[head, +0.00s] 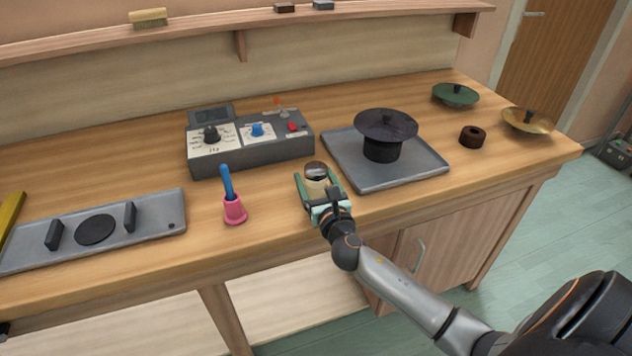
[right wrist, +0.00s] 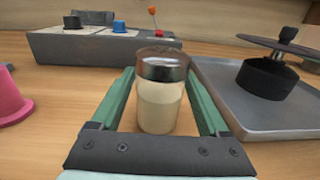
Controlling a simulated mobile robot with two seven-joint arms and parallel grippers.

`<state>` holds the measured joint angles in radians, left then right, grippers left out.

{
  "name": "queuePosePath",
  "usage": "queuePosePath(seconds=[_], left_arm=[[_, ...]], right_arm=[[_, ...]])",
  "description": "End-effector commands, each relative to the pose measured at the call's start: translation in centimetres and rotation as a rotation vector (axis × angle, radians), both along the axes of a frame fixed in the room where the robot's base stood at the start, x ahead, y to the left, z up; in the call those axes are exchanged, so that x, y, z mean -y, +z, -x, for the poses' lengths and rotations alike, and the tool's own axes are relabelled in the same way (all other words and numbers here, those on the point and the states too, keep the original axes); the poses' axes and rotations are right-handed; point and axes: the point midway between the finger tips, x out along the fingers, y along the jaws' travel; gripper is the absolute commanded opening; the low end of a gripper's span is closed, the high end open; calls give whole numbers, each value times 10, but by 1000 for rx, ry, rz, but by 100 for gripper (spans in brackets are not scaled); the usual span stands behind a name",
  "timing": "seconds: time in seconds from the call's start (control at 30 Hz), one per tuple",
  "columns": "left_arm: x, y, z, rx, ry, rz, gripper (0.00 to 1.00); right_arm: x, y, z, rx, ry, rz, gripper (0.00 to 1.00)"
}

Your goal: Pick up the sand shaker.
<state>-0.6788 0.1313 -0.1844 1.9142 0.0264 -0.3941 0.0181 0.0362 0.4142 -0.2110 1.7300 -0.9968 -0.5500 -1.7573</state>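The sand shaker (head: 316,174) is a small clear jar with a dark, shiny top and pale sand inside. It stands upright near the front edge of the workbench. My right gripper (head: 319,186) is around it, one green finger on each side. In the right wrist view the shaker (right wrist: 161,100) stands between the fingers of the right gripper (right wrist: 161,88), with narrow gaps showing beside its lower part. The gripper looks open. My left gripper is not in view.
A grey control box (head: 250,141) stands behind the shaker. A grey tray (head: 425,173) with a black disc-topped object (head: 385,135) is close on the right. A pink cup (head: 235,210) with a blue handle stands left. Bare wood lies between cup and shaker.

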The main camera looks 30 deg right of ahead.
Motion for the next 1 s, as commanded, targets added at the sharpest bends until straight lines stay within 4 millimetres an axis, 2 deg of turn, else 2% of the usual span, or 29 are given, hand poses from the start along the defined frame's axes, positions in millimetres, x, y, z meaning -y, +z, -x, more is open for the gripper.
queuePosePath(seconds=[0.07, 0.67, 1.0], left_arm=[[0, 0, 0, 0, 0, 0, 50], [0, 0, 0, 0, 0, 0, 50], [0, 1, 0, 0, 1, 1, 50]], right_arm=[[0, 0, 0, 0, 0, 0, 68], [0, 0, 0, 0, 0, 0, 0], [0, 3, 0, 2, 0, 1, 0]])
